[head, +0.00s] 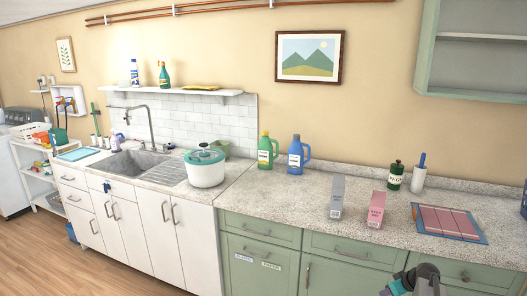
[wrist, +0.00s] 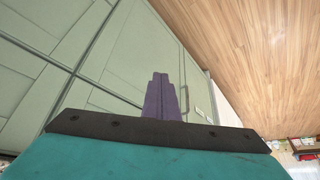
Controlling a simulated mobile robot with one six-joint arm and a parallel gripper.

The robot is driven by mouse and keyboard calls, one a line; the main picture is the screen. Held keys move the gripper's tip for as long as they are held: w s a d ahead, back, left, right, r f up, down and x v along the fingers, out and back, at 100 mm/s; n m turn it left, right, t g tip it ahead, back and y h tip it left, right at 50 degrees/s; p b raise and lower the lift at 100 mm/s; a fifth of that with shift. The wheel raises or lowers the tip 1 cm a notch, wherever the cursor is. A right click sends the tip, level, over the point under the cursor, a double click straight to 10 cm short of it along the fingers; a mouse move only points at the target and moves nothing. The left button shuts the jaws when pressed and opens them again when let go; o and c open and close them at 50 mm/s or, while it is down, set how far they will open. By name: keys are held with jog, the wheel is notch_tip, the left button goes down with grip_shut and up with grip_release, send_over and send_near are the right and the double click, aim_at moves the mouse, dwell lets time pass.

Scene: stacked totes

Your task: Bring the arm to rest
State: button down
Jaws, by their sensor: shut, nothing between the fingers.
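My gripper (wrist: 160,97) shows in the wrist view as purple fingers pressed together, with nothing held between them. Behind the fingers are a dark bar and a wide teal body. The fingers are in front of the green cabinet doors (wrist: 140,58), with the wood floor (wrist: 245,50) beyond to the right. Whether they touch a door cannot be told. In the head view a grey and teal part of my arm shows at the bottom edge, in front of the green cabinets; the fingertips cannot be made out there.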

jog(key=s+a+f+m+g, duration=0.1)
jog(key=s+a+f+g, duration=0.1)
jog(key=s+a+f, duration=0.5)
jog(key=s+a+f+g+y, duration=0.15)
jog(key=s+a+f, duration=0.3)
jog(key=a, duration=0.45)
jog(key=s+a+f+m+g+h, duration=0.1)
jog(key=s+a+f+g, duration=0.1)
jog(key=s+a+f, duration=0.5)
jog(key=s+a+f+g, duration=0.2)
jog(key=s+a, duration=0.2)
jog(key=s, duration=0.3)
jog(key=s+a+f+m+g+h, duration=0.1)
jog(key=s+a, duration=0.3)
jog(key=s, duration=0.4)
jog(key=s+a+f+g+h, duration=0.1)
jog(key=s+a+f+g, duration=0.1)
jog(key=s, duration=0.6)
jog(key=a+g+b, duration=0.1)
jog(key=a, duration=0.1)
jog(key=shift+s+a+f, duration=0.15)
jog(key=shift+a+f, duration=0.15)
jog(key=shift+f, duration=0.05)
jog(key=shift+m, duration=0.3)
